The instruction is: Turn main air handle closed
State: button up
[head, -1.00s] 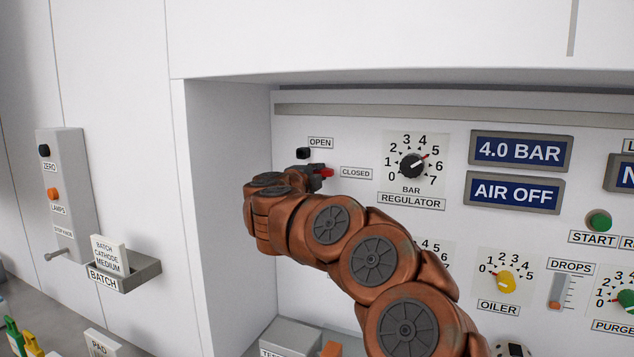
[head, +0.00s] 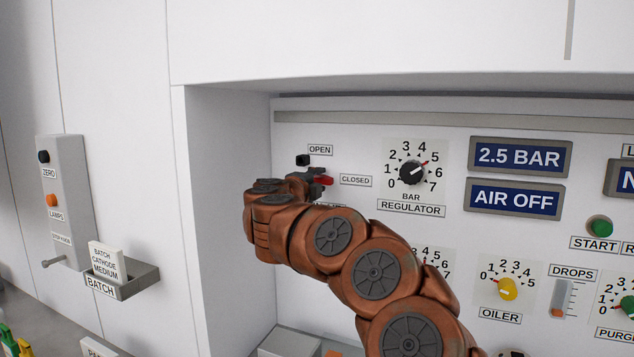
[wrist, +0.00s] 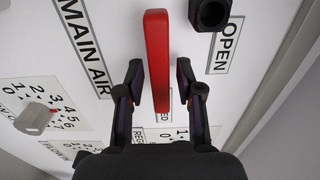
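The red main air handle shows in the head view (head: 325,181) as a red tip beside the CLOSED label (head: 356,181). In the wrist view the red handle (wrist: 158,55) is a long bar that runs toward the mostly covered CLOSED label. The OPEN label (head: 320,149) is above it in the head view. My gripper (wrist: 160,85) is open, with one finger on each side of the handle and a small gap on both sides. In the head view my arm hides most of the handle and the MAIN AIR label (wrist: 82,45).
The pressure display (head: 518,156) reads 2.5 BAR and the one below (head: 514,198) reads AIR OFF. The regulator knob (head: 412,172) is right of the handle. A black knob (wrist: 210,12) is close to the OPEN label. The recess side wall (head: 230,210) is close left of my arm.

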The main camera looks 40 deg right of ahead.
jog(key=shift+o, duration=0.2)
jog(key=v, duration=1.2)
